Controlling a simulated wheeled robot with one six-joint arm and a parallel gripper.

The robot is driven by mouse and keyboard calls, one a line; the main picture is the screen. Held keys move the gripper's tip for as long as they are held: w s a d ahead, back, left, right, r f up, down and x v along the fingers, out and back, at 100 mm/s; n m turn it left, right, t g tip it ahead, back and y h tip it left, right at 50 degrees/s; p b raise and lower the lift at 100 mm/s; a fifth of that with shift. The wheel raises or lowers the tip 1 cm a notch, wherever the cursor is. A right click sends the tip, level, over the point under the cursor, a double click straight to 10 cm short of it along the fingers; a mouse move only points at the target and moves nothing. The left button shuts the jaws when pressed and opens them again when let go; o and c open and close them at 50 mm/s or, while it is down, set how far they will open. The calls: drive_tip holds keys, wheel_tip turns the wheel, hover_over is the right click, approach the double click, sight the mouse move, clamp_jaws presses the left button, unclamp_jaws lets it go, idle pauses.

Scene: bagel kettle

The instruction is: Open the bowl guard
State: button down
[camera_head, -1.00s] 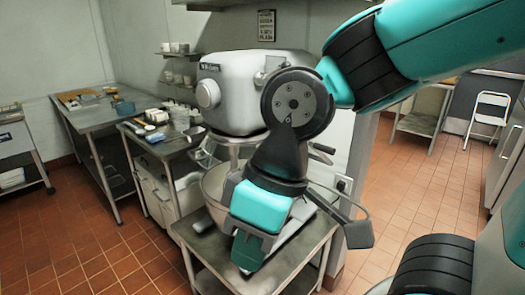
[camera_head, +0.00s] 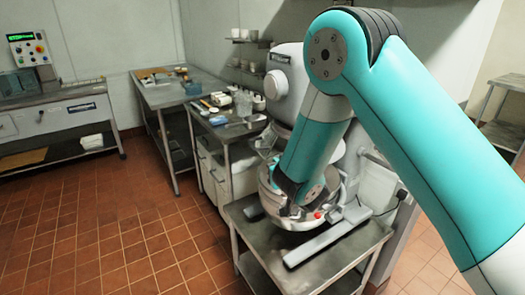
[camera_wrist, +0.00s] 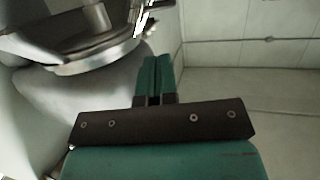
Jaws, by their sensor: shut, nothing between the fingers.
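The stand mixer (camera_head: 286,62) stands behind my arm, which hides much of its front. Its pale bowl (camera_head: 270,203) shows low around my wrist. Greyish parts at the bowl's upper left (camera_head: 266,143) may be the bowl guard; I cannot tell whether it is open or shut. In the wrist view a round metal rim (camera_wrist: 95,63), with a post above it, fills the upper left; I cannot tell if it is the guard. My gripper (camera_wrist: 154,62) is shut and empty, its fingertips right of and below this rim, apparently apart from it.
The mixer stands on a metal table (camera_head: 335,258) with a grey bar lying across its front. A side table (camera_head: 228,128) with small items is close on the left. A long steel table (camera_head: 170,95) stands behind. The tiled floor at left is clear.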

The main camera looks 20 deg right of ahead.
drive_tip(key=w+p, duration=0.1)
drive_tip(key=p, duration=0.8)
approach(260, 149)
drive_tip(key=shift+x, duration=3.8)
drive_tip(key=shift+f, duration=0.1)
drive_tip(key=shift+f+b, duration=0.1)
drive_tip(key=shift+b, duration=0.5)
